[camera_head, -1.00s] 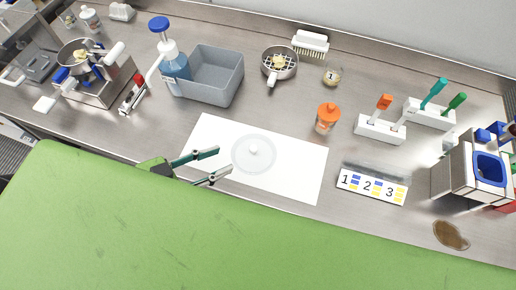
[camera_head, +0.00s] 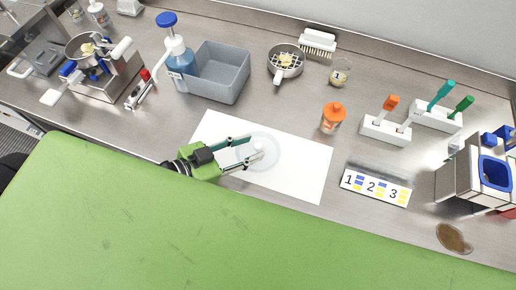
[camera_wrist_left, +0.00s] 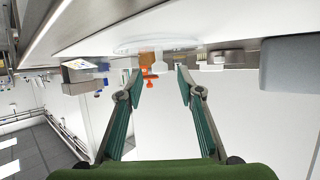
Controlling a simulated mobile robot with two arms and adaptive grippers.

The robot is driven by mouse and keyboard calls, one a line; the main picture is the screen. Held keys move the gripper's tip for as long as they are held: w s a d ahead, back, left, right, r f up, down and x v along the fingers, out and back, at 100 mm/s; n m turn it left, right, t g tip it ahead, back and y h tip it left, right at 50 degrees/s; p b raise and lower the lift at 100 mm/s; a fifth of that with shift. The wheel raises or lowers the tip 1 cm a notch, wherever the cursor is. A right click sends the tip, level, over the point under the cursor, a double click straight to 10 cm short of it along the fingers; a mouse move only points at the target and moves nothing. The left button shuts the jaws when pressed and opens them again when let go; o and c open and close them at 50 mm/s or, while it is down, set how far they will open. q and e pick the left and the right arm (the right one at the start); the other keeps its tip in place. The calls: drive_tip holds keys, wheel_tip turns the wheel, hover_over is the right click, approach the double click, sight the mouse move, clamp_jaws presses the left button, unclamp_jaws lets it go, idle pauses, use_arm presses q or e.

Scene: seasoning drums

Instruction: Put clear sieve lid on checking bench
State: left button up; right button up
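The clear sieve lid (camera_head: 270,150) is a round see-through disc with a small pale knob, lying on a white sheet (camera_head: 305,180) on the steel bench (camera_head: 290,115). It also shows in the left wrist view (camera_wrist_left: 150,46), with its knob between and just beyond my fingertips. My left gripper (camera_head: 253,150) reaches in from the left, low over the lid, with its two fingers spread on either side of the knob. A gap shows on both sides, so it is open and holds nothing. My right gripper is not in view.
A grey bin (camera_head: 222,72) and blue pump bottle (camera_head: 178,60) stand behind. An orange-lidded jar (camera_head: 332,118) stands right of the sheet, near a numbered 1-2-3 card (camera_head: 375,187). A handled sieve (camera_head: 285,62) stands at the back. The sheet's right part is clear.

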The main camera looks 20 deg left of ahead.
sight(258, 145)
use_arm(q)
drive_tip(key=x, duration=0.3)
drive_tip(key=shift+w+p, duration=0.1)
drive_tip(key=shift+p, duration=0.2)
drive_tip(key=shift+w+d+f, duration=0.15)
drive_tip(key=shift+d, duration=0.05)
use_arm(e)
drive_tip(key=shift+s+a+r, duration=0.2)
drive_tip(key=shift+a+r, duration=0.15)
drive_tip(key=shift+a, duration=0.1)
use_arm(q)
clamp_jaws()
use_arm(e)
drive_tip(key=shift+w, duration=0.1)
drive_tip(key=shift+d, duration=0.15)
